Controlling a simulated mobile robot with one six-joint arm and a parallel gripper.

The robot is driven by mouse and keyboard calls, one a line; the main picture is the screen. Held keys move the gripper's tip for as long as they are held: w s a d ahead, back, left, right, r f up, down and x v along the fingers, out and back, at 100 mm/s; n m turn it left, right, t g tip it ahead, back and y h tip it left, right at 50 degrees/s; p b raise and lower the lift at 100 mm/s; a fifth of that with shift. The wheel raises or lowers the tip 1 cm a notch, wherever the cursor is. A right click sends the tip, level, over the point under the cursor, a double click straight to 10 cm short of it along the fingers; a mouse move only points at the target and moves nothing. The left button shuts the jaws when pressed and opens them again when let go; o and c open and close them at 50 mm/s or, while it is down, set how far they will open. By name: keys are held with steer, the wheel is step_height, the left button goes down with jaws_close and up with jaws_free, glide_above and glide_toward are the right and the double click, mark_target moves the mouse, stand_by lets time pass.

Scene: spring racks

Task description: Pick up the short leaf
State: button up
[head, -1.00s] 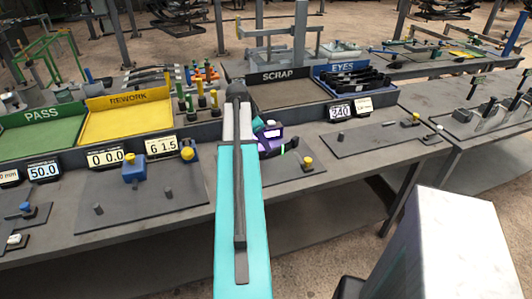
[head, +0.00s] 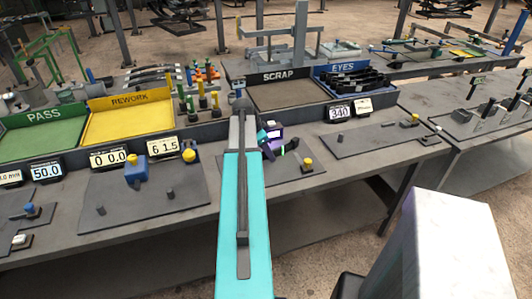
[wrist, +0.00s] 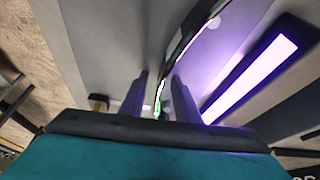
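A dark, curved strip, which looks like the short leaf (wrist: 188,35), runs down between the fingers of my gripper (wrist: 160,80) in the wrist view. A green patch shows at its near end. The two fingers stand apart, with a gap visible beside the strip, so my gripper looks open around it. In the head view my arm hides most of the gripper. A small dark piece with a green patch (head: 290,146) shows just right of the arm, over the bench plate; I cannot tell if it is the leaf.
The green PASS tray (head: 45,145), yellow REWORK tray (head: 130,118), SCRAP tray (head: 290,95) and EYES tray (head: 338,82) line the back of the bench. Several dark pieces lie in the EYES tray. Colored pegs and posts with blue and yellow blocks stand close to my arm.

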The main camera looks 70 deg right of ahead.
stand_by(0.5)
jaws_close()
steer(key=shift+r, duration=0.15)
steer(key=shift+w+d+r+b, duration=0.15)
steer(key=shift+r+b, duration=0.3)
steer(key=shift+r, duration=0.9)
steer(key=shift+r+b, duration=0.8)
steer(key=shift+r, duration=2.75)
